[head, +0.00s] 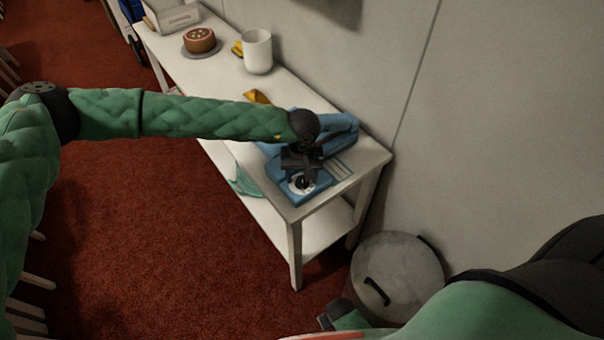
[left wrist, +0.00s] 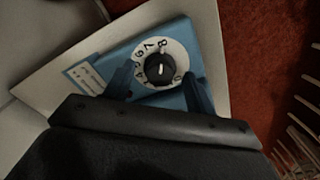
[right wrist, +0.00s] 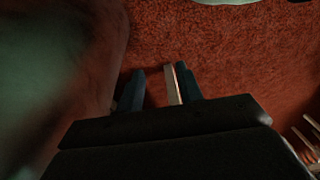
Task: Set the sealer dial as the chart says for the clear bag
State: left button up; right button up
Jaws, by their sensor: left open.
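The blue sealer (head: 343,140) sits on the near end of the white table. Its black dial knob (left wrist: 160,70), on a white numbered disc, shows in the left wrist view. The knob's white line looks about upright in that picture, roughly toward the 8; its pointing end is hard to tell. A small card with printed lines (left wrist: 84,77), too small to read, lies beside the dial. My left gripper (head: 304,182) is over the dial, open, with its fingers (left wrist: 160,88) on either side of the knob. I cannot identify a clear bag.
The white table (head: 374,158) stands along the wall. A white mug (head: 257,51), a brown cake (head: 200,40) and a white box (head: 178,16) are farther back on it. Teal cloth-like material (head: 243,183) is on the lower shelf. A round lidded bin (head: 405,275) stands near the table.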

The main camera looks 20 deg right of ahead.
pick_arm(q)
jog(key=c, duration=0.9)
jog(key=shift+c, duration=0.2)
jog(key=shift+b, duration=0.3)
